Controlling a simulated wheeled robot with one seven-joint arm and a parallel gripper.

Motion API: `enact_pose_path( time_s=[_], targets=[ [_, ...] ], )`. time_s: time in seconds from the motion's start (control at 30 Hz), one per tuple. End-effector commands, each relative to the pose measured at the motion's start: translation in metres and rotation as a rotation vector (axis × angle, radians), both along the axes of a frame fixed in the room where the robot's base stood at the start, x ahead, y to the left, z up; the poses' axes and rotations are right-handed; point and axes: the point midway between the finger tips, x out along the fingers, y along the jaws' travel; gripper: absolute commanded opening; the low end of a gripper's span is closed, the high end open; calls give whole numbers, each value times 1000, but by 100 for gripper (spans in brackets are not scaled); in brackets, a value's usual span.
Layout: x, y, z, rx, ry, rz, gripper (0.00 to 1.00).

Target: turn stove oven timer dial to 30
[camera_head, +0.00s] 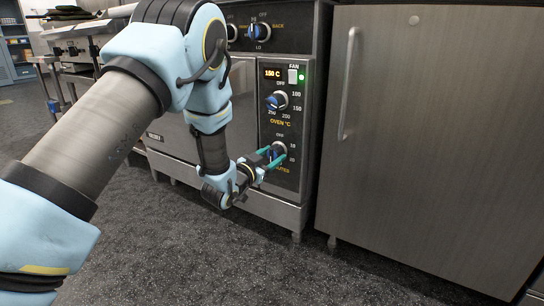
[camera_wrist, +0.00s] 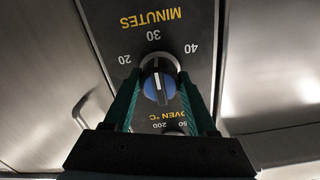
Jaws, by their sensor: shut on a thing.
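The oven timer dial (camera_head: 279,150) is the lower knob on the stove's black control panel (camera_head: 266,130), marked MINUTES. In the wrist view the blue and silver timer dial (camera_wrist: 158,86) is seen upside down, with 20, 30 and 40 printed beyond it. Its white line runs nearly straight up and down in that view, in line with the 30; which end is the pointer I cannot tell. My gripper (camera_head: 273,156) has its green fingers on both sides of the dial, shut on it. The fingers show left and right of it in the wrist view (camera_wrist: 160,100).
The oven temperature dial (camera_head: 276,101) sits just above, with a lit display (camera_head: 273,73) and fan switch (camera_head: 293,76) over it. A steel cabinet (camera_head: 430,140) with a vertical handle (camera_head: 348,85) stands close on the right. The floor (camera_head: 230,255) in front is clear.

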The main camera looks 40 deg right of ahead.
Motion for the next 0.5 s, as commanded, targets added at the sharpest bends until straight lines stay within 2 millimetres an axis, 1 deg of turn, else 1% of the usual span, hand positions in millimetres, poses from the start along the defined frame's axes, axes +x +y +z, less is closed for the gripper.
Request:
enact_pose_path(
  time_s=[0.03,0.07,0.3,0.5],
  targets=[
    [0,0,0,0,0,-1,2],
    [0,0,0,0,0,-1,59],
    [0,0,0,0,1,0,86],
    [0,0,0,0,1,0,87]
  ],
)
